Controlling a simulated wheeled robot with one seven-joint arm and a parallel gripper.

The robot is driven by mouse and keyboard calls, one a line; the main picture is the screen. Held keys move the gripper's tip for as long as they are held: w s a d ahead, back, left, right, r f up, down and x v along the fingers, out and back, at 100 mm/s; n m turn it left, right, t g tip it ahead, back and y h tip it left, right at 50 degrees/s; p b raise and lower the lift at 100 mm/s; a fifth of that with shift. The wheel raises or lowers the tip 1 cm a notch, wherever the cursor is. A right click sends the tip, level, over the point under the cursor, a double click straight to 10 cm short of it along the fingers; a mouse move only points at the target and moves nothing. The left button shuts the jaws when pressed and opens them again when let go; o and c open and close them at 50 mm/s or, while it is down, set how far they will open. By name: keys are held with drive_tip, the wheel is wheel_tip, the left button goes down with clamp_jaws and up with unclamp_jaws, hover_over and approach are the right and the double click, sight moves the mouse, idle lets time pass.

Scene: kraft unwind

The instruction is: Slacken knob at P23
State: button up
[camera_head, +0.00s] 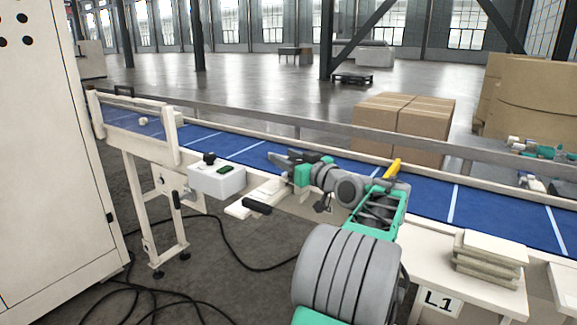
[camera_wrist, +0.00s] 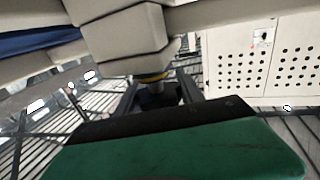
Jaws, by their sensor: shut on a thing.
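In the wrist view, a dark knob (camera_wrist: 157,90) with a yellow ring (camera_wrist: 153,77) sits against the end of a beige block (camera_wrist: 125,38). My gripper (camera_wrist: 160,86) has its two dark fingers on either side of the knob and is shut on it. In the head view, my gripper (camera_head: 277,158) reaches left at the near edge of the blue conveyor (camera_head: 235,146). The held knob cannot be made out there. No P23 label can be read in either view.
A white box (camera_head: 217,181) with a black knob (camera_head: 209,158) stands left of my gripper. A black handle (camera_head: 257,206) is just below. Stacked boards (camera_head: 490,255) lie at the right. A white cabinet (camera_head: 50,170) fills the left. Cables (camera_head: 190,295) cross the floor.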

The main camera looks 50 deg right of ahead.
drive_tip(key=shift+a+f+n+y, duration=0.15)
drive_tip(key=shift+n+y, duration=0.2)
drive_tip(key=shift+y, duration=0.2)
drive_tip(key=shift+a+f+n+y, duration=0.1)
drive_tip(key=shift+n+y, duration=0.25)
drive_tip(key=shift+y, duration=0.2)
